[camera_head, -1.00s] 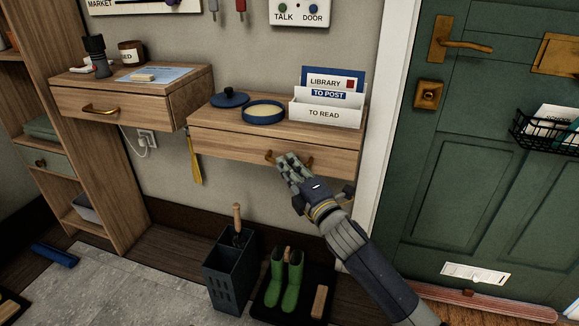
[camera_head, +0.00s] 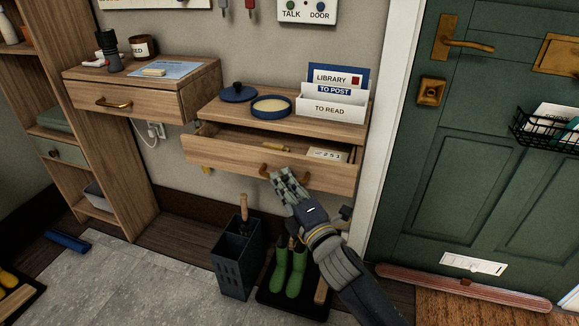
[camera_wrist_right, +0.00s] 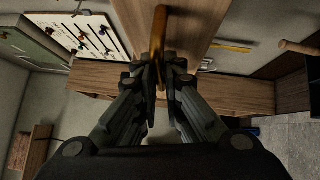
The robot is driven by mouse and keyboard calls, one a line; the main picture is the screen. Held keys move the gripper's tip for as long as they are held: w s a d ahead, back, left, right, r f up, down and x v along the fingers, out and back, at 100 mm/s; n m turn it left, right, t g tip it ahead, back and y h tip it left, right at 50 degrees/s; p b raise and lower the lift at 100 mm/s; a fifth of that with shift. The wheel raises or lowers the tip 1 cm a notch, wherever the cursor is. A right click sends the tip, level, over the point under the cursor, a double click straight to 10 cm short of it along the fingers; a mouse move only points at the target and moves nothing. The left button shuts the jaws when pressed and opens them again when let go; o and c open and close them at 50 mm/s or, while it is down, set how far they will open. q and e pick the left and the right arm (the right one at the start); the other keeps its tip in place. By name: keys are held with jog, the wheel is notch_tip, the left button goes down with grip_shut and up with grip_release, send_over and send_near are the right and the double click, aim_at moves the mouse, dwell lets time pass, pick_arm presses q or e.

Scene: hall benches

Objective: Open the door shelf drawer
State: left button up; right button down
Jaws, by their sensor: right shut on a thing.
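The door shelf drawer (camera_head: 230,155) is pulled partly out of the wooden shelf (camera_head: 216,106) beside the green door. A small card with a number and some small items lie inside it. My right gripper (camera_head: 279,174) is at the drawer's brass handle (camera_head: 265,171). In the right wrist view my right gripper (camera_wrist_right: 159,75) is shut on the handle (camera_wrist_right: 161,30), which passes between its fingers. The fingers hide part of the handle in the head view. My left gripper is not in view.
On the shelf stand a blue lid (camera_head: 238,92), a round blue dish (camera_head: 271,107) and a letter rack (camera_head: 331,112). Below are a dark umbrella bin (camera_head: 237,262) and green boots (camera_head: 290,270). A second shelf with a closed drawer (camera_head: 130,103) is at left.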

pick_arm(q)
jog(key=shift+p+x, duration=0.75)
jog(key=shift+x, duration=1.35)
pick_arm(e)
jog(key=s+a, duration=0.2)
jog(key=s, duration=0.4)
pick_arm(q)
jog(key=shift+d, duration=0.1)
pick_arm(e)
jog(key=c, duration=1.7)
grip_release()
jog(key=v, duration=1.2)
